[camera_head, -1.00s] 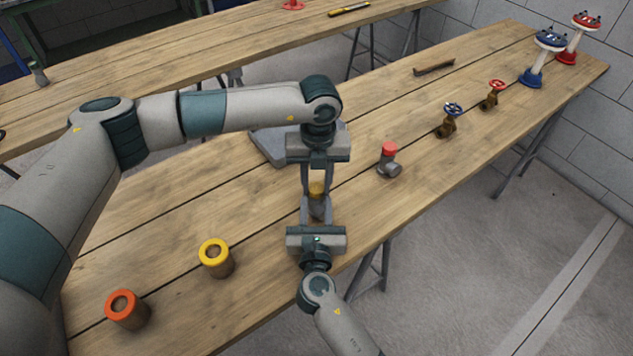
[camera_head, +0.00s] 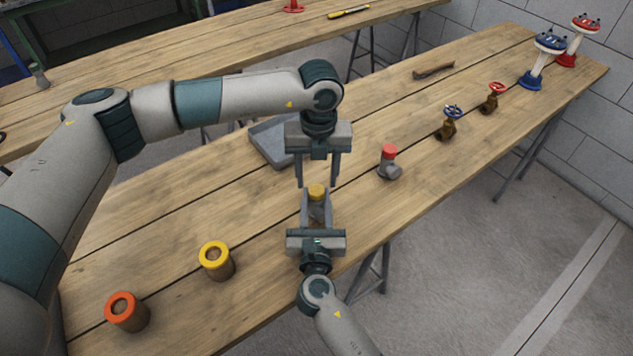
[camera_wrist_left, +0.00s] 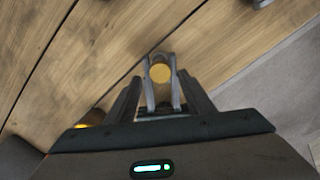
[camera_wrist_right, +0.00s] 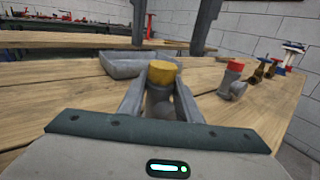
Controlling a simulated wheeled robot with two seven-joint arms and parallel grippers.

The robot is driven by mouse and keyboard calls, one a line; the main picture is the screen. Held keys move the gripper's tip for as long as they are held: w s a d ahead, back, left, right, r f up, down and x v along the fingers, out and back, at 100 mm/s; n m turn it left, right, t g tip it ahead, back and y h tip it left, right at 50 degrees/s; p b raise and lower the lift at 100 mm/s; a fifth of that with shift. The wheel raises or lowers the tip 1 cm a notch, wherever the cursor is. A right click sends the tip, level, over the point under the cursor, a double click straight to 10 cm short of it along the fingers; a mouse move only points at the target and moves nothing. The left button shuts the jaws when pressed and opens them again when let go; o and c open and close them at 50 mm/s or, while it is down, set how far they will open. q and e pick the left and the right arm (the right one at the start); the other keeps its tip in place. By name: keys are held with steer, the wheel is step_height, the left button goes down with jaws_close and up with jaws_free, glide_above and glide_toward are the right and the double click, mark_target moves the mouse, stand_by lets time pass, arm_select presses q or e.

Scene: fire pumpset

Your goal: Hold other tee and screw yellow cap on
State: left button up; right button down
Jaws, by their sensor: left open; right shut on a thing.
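The tee with a yellow cap (camera_head: 316,191) on top stands upright near the front edge of the workbench. My right gripper (camera_head: 317,208) is shut on this grey tee (camera_wrist_right: 162,104), its fingers on either side of the body below the cap. The yellow cap also shows in the right wrist view (camera_wrist_right: 162,71) and the left wrist view (camera_wrist_left: 160,73). My left gripper (camera_head: 317,184) is open and empty just behind and above the cap, apart from it. A second grey tee with a red cap (camera_head: 389,161) stands to the right.
A grey tray (camera_head: 268,150) lies behind my left gripper. Yellow-ringed (camera_head: 215,261) and orange-ringed (camera_head: 127,311) cylinders stand at the front left. Valves with blue (camera_head: 449,122) and red (camera_head: 492,97) handwheels stand farther right. Bench (camera_head: 180,205) between is clear.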

mark_target(316, 190)
arm_select(q)
steer(key=shift+r, duration=0.5)
steer(key=shift+c, duration=0.3)
steer(key=r+n, duration=0.2)
steer(key=n, duration=0.1)
steer(key=shift+d+n, duration=0.1)
steer(key=shift+n, duration=0.2)
steer(key=shift+s+r+n, duration=0.1)
steer(key=shift+r+n, duration=0.25)
steer(key=shift+n, duration=0.4)
steer(key=shift+r+n, duration=0.35)
steer(key=shift+n, duration=0.4)
steer(key=shift+f, duration=4)
